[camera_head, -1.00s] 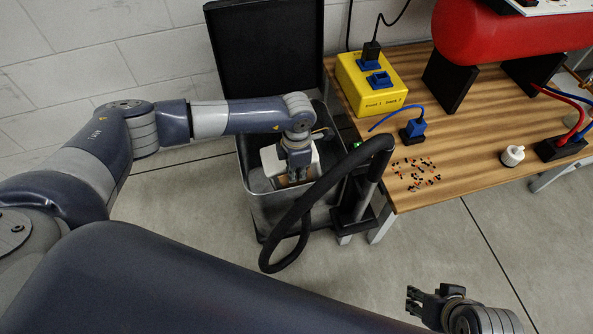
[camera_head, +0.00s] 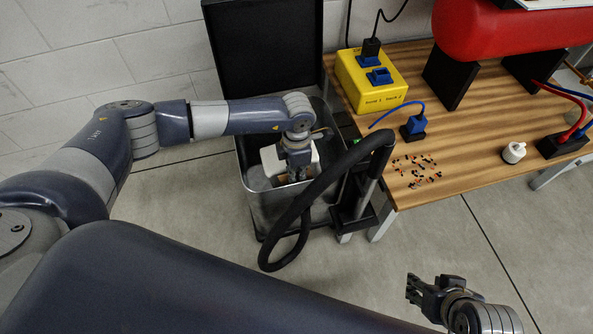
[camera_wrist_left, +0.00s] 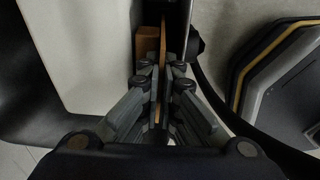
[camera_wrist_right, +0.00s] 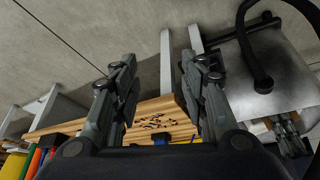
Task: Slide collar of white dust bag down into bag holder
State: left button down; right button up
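The white dust bag (camera_head: 270,160) is inside the open grey bin, partly hidden by my left gripper (camera_head: 297,174). In the left wrist view the bag (camera_wrist_left: 85,50) is a pale wall at left. Its thin brown collar (camera_wrist_left: 162,45) stands edge-on between the fingers of my left gripper (camera_wrist_left: 160,75), which look closed on it. A brown block (camera_wrist_left: 147,40) sits beside the collar; the bag holder cannot be told apart clearly. My right gripper (camera_wrist_right: 163,78) is open and empty, away from the bin, and shows low in the head view (camera_head: 412,288).
The bin (camera_head: 268,212) has its black lid (camera_head: 265,45) raised behind. A black hose (camera_head: 318,195) arches over its right front. A wooden table (camera_head: 465,150) at right holds a yellow box (camera_head: 370,95), scattered small parts and a white knob (camera_head: 513,152).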

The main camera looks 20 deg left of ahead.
pick_arm(q)
jog(key=shift+s+a+f, duration=0.1)
jog(key=shift+f, duration=0.15)
pick_arm(e)
jog(key=shift+w+a+r, duration=0.1)
jog(key=shift+w, duration=0.35)
jog(key=shift+t, duration=0.3)
pick_arm(q)
jog(key=shift+a+f, duration=0.1)
jog(key=shift+f, duration=0.1)
pick_arm(e)
jog(key=shift+w+a+r+t, duration=0.15)
jog(key=shift+w+a+t, duration=0.15)
jog(key=shift+w, duration=0.25)
jog(key=shift+w, duration=0.1)
